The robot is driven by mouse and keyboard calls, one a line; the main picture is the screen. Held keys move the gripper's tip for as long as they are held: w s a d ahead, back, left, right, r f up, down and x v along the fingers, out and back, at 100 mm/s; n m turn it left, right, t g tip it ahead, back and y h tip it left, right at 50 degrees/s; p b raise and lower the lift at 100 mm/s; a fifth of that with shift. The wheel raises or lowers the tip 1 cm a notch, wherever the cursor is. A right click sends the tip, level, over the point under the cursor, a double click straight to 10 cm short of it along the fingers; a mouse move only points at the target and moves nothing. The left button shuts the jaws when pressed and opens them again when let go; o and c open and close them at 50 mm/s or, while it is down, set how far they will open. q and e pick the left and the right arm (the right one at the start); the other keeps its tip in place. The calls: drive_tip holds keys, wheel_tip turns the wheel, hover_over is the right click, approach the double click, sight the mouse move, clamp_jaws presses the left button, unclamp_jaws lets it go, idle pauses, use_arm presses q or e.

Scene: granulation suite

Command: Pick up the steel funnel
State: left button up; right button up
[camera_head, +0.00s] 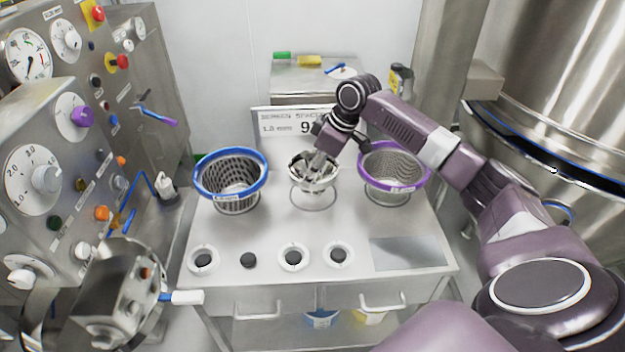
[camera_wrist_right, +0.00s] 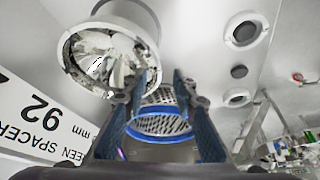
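The steel funnel (camera_head: 313,186) sits upright in a wire ring on the bench, between two baskets. Its shiny bowl also shows at the upper left of the right wrist view (camera_wrist_right: 112,45). My right gripper (camera_head: 319,164) reaches down over the funnel's bowl and hides part of it. In the wrist view the two dark fingers (camera_wrist_right: 160,84) stand apart with nothing between them, and the left fingertip appears close to the funnel's rim. Whether it touches cannot be told. My left gripper is not in view.
A blue-rimmed mesh basket (camera_head: 232,203) stands left of the funnel and a purple-rimmed one (camera_head: 395,195) right. A screen spacer sign (camera_head: 284,122) stands behind. Round white-and-dark fittings (camera_head: 293,257) line the bench front. A control panel is left, a steel vessel (camera_head: 555,90) right.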

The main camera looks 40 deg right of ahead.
sight(302, 188)
drive_tip(key=x, duration=0.2)
drive_tip(key=p+x, duration=0.1)
drive_tip(key=x, duration=0.1)
drive_tip(key=shift+w+d, duration=0.15)
drive_tip(key=shift+w, duration=0.15)
drive_tip(key=shift+f, duration=0.35)
drive_tip(key=shift+w, duration=0.1)
drive_tip(key=c, duration=0.6)
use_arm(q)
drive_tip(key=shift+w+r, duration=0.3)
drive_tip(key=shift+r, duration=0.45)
use_arm(e)
clamp_jaws()
drive_tip(key=shift+r, duration=0.1)
